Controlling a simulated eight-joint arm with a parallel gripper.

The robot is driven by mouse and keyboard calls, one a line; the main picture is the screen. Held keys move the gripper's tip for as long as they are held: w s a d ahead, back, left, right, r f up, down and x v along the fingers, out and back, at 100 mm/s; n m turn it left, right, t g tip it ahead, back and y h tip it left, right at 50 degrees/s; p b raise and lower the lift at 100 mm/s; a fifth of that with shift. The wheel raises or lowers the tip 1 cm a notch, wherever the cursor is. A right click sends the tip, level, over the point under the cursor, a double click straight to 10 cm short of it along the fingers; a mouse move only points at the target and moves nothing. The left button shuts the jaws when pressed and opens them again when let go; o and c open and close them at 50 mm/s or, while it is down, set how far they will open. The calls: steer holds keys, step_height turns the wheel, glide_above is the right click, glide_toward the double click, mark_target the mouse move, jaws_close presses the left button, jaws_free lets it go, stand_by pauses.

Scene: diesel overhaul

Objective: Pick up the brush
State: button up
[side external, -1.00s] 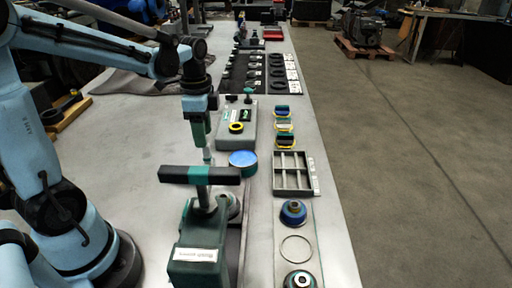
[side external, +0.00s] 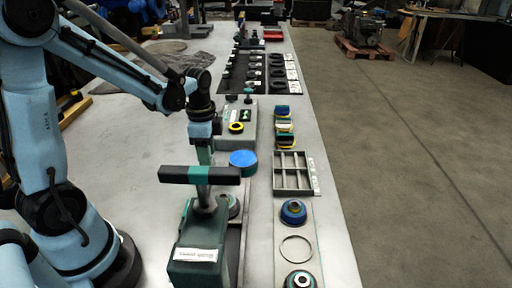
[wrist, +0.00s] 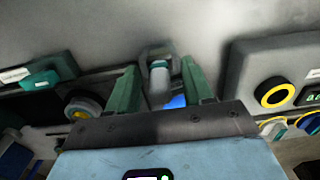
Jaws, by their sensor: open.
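I cannot pick out the brush for certain. In the wrist view a small grey piece with a pale round end (wrist: 160,75) shows between and just beyond my fingertips; it may be the brush. My gripper (wrist: 160,68) is open, with one green finger on each side of that piece, and I see no contact. In the side view my gripper (side external: 205,155) points down behind the black and green bar (side external: 200,175) of the press. The bar hides the fingertips and whatever is below them.
The dark green press (side external: 199,250) stands close in front of my gripper. A blue round lid (side external: 243,158) lies just right of it. A grey box with a yellow ring (side external: 237,127) is behind, and a divided tray (side external: 292,172) is farther right.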

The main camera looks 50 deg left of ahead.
jaws_close()
steer(key=shift+r, duration=0.15)
steer(key=shift+r, duration=0.45)
step_height(320, 180, up, 3)
steer(key=shift+f, duration=0.1)
steer(key=s+d+r, duration=0.3)
steer(key=d+r, duration=0.4)
steer(key=d, duration=0.4)
steer(key=shift+d, duration=0.15)
